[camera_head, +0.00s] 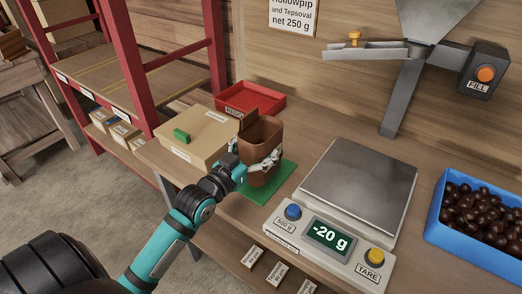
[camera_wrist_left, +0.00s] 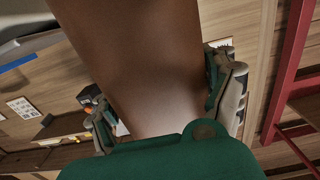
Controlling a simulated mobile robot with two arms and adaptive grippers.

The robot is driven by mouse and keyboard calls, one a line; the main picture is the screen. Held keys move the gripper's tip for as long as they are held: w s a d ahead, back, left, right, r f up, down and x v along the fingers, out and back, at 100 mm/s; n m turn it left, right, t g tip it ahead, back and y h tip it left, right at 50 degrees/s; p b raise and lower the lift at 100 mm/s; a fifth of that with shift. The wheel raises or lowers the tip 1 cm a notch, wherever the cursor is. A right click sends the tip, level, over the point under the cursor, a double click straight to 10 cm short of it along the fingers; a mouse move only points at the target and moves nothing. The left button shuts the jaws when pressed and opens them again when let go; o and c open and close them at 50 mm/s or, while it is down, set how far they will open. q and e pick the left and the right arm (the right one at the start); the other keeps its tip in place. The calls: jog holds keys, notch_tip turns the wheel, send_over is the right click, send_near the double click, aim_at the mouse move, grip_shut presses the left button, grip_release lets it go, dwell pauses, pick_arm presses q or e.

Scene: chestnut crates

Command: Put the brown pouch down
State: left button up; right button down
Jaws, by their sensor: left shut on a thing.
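The brown pouch (camera_head: 259,140) is upright with its top open, at or just over the green mat (camera_head: 282,178) on the bench. I cannot tell whether its base touches the mat. My left gripper (camera_head: 264,162) is shut around the pouch's lower part from the left front. In the left wrist view the pouch (camera_wrist_left: 140,60) fills the middle, with a finger of the left gripper (camera_wrist_left: 165,110) on either side of it. The inside of the pouch is mostly hidden. My right gripper is not in view.
A scale (camera_head: 327,217) reading -20 g stands right of the mat. A blue crate (camera_head: 468,247) of chestnuts is at the far right. A cardboard box (camera_head: 203,153) and red tray (camera_head: 277,105) stand left and behind. A filling chute (camera_head: 401,95) stands at the back.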

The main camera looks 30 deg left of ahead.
pick_arm(q)
jog(key=shift+w+a, duration=0.2)
jog(key=shift+w, duration=0.4)
jog(key=shift+w+a, duration=0.15)
jog(key=shift+w, duration=0.45)
jog(key=shift+w+f, duration=0.15)
jog(key=shift+f, duration=1.65)
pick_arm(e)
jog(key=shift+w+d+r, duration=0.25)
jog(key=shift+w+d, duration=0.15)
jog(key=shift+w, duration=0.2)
pick_arm(q)
jog(key=o, duration=1.5)
jog(key=shift+f, duration=0.2)
jog(key=shift+c, duration=0.2)
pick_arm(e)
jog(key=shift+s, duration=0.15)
